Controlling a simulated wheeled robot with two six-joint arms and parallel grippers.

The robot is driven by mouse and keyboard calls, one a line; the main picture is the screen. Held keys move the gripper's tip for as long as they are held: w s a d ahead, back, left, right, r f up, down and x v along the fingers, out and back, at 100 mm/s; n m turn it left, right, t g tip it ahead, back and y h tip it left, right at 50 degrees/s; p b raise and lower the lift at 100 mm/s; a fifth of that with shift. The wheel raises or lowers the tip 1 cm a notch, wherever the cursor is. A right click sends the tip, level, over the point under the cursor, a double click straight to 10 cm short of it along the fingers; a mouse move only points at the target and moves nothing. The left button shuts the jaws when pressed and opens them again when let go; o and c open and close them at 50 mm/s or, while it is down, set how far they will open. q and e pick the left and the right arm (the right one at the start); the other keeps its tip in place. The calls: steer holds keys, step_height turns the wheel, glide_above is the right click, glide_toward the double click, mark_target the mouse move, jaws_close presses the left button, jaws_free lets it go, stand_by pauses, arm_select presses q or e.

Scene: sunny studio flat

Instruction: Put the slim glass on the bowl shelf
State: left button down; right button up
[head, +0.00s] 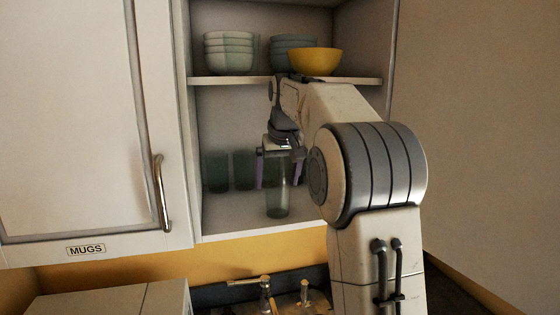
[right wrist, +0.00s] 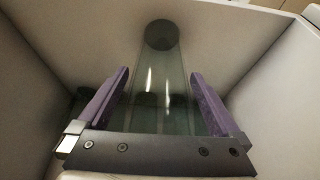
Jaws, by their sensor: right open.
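The slim glass (head: 277,203) is a tall, see-through greenish glass on the lower level of the open cupboard, near its front. My right gripper (head: 277,172) is open, with one purple finger on each side of the glass. The right wrist view shows the slim glass (right wrist: 160,75) between the open fingers of my right gripper (right wrist: 161,80), with a gap on both sides. The bowl shelf (head: 230,81) is the level above, holding pale stacked bowls (head: 229,50), grey-blue stacked bowls (head: 290,50) and a yellow bowl (head: 315,62). My left gripper is out of view.
Dark green glasses (head: 216,172) stand behind and left of the slim glass. A closed cupboard door (head: 75,120) labelled MUGS is at the left. My right arm hides part of the cupboard's right side. A tap (head: 262,285) is below. The shelf has a bare gap between the bowl stacks.

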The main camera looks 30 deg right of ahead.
steer(key=d+v, duration=0.1)
steer(key=v, duration=0.8)
steer(key=shift+a, duration=0.45)
